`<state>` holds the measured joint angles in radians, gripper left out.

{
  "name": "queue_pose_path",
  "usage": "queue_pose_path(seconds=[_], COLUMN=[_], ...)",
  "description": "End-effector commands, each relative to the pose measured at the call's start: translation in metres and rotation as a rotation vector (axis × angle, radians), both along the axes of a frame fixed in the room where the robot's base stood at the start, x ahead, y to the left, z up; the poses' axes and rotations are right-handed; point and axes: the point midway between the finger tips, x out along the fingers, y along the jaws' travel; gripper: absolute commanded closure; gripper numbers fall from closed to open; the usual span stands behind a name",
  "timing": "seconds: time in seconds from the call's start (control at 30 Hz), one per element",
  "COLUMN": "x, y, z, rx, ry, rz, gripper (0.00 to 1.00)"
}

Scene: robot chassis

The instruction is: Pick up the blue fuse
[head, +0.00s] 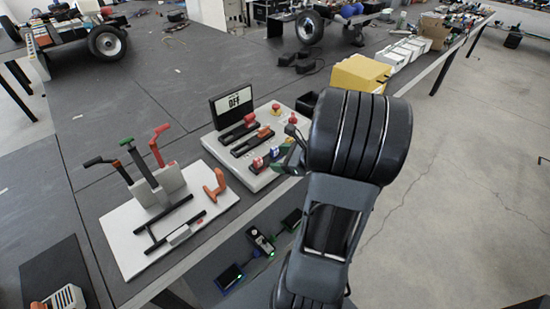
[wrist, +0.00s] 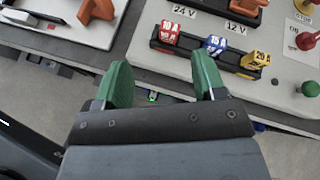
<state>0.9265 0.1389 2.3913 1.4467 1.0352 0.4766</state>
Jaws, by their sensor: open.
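The blue fuse (wrist: 215,46), marked 15 A, stands in a black holder strip (wrist: 187,50), between a red fuse (wrist: 168,33) marked 10 A and a yellow fuse (wrist: 254,60) marked 20 A. In the head view the blue fuse (head: 274,152) is small, just left of my gripper (head: 290,154), which my arm partly hides. In the wrist view my gripper (wrist: 162,75) is open, its two green fingers apart with nothing between them. The fingertips are short of the strip, and the blue fuse appears beyond the right finger.
The white fuse panel (head: 248,179) also bears red knobs, sliders and an OFF sign (head: 232,103). A white lever panel (head: 135,246) stands to its left. A yellow bin (head: 360,74) is behind my arm. The table's front edge runs close below the panels.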

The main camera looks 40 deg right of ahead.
Motion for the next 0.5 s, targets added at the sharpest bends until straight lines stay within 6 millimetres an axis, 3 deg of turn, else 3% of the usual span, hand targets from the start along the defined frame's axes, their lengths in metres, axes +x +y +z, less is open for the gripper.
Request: queue_pose_path(seconds=[0.03, 0.1, 0.2, 0.5], x=[-0.004, -0.007, -0.008, 0.035], y=[-0.020, -0.041, -0.060, -0.063], z=[-0.011, -0.018, -0.026, -0.047], rx=[0.066, 0.137, 0.202, 0.234], ry=[-0.006, -0.021, -0.036, -0.044], rz=[-0.102, -0.214, -0.316, -0.366], gripper=[0.36, 0.36, 0.36, 0.36])
